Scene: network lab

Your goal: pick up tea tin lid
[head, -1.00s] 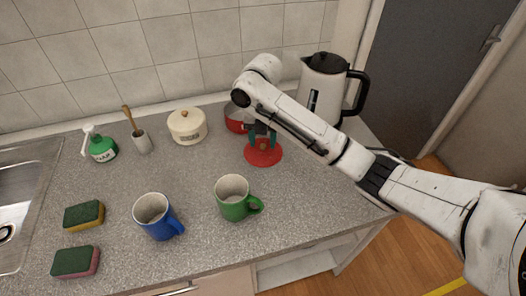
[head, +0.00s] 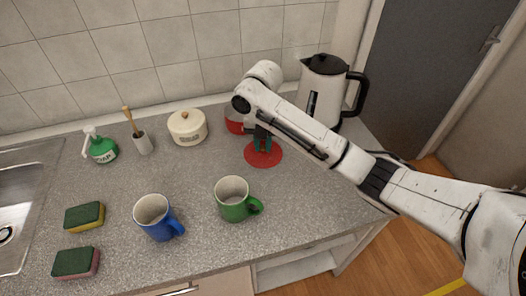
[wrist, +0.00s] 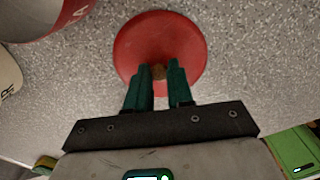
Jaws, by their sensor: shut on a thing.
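The tea tin lid (head: 274,157) is a flat red disc with a small brown knob, lying level at the counter to the right of the white canister. It also shows in the wrist view (wrist: 133,50). My gripper (head: 262,147) points down over the lid's middle. In the wrist view its two green fingers (wrist: 160,72) are shut on the knob, one on each side. Any gap between lid and counter cannot be made out. The red tin (head: 234,122), partly hidden by my arm, stands just behind the lid; its open top shows in the wrist view (wrist: 40,15).
A white canister (head: 188,129) and a large kettle (head: 322,90) stand at the back. A green mug (head: 232,204) and blue mug (head: 154,220) stand in front. A soap bottle (head: 103,150), brush holder (head: 143,144) and two sponges (head: 84,217) are left. The counter between is clear.

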